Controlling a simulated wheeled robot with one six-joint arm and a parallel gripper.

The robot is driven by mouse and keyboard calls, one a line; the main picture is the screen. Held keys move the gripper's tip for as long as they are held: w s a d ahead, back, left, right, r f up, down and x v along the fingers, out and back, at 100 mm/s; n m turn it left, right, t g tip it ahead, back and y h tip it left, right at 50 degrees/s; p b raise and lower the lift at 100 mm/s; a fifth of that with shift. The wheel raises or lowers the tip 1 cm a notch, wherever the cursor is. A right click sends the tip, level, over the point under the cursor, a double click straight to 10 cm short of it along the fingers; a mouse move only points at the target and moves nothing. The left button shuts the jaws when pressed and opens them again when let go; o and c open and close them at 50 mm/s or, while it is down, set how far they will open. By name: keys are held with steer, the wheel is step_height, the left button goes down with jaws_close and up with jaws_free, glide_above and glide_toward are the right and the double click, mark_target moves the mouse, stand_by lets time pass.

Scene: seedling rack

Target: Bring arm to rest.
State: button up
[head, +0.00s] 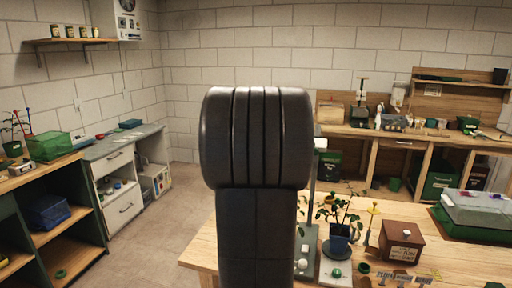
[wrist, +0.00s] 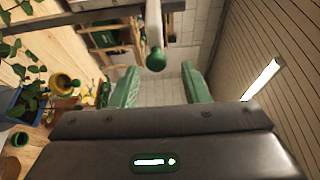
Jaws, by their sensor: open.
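My gripper (wrist: 160,84) shows in the wrist view. Its two green fingers stand well apart and nothing is between them. In the head view a dark, upright link of my arm fills the middle and hides what is behind it. My gripper cannot be made out in that view.
A wooden table (head: 459,261) at the front right bears a potted plant (head: 340,239), a brown box (head: 401,242) and a lidded green tray (head: 474,214). A workbench (head: 400,133) stands at the back right. Shelving (head: 76,217) stands at left. The floor (head: 165,230) between is clear.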

steer(key=x, duration=0.4)
steer(key=shift+w+d+p, duration=0.3)
steer(key=shift+p, duration=0.05)
steer(key=shift+f, duration=0.3)
steer(key=shift+s+a, duration=0.1)
